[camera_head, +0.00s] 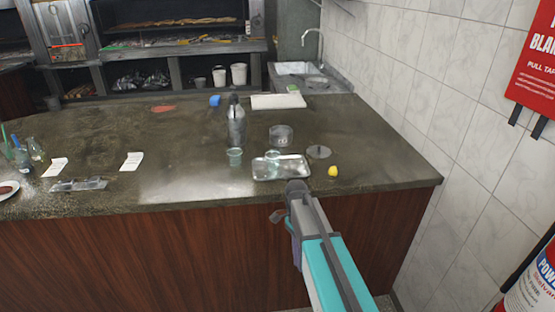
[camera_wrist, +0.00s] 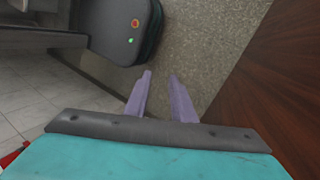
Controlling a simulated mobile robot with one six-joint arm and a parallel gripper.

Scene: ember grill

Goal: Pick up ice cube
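I cannot make out an ice cube in either view. A shiny metal tray (camera_head: 266,174) lies near the front edge of the counter, with a small clear glass (camera_head: 272,158) on it; its contents are too small to tell. A round grey metal container (camera_head: 281,136) stands behind the tray. My gripper (camera_head: 280,214) is in front of the counter's front edge, just below the tray in the picture. In the wrist view my gripper (camera_wrist: 160,76) shows two purple fingers apart, with nothing between them. They point down toward the floor beside the wooden counter front (camera_wrist: 275,95).
On the dark counter (camera_head: 115,195) stand a grey bottle (camera_head: 236,125), a greenish glass (camera_head: 234,157), a round metal lid-like disc (camera_head: 319,152) and a yellow lemon-like object (camera_head: 333,171). A tiled wall (camera_head: 450,75) bounds the right. The counter's front middle is fairly clear.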

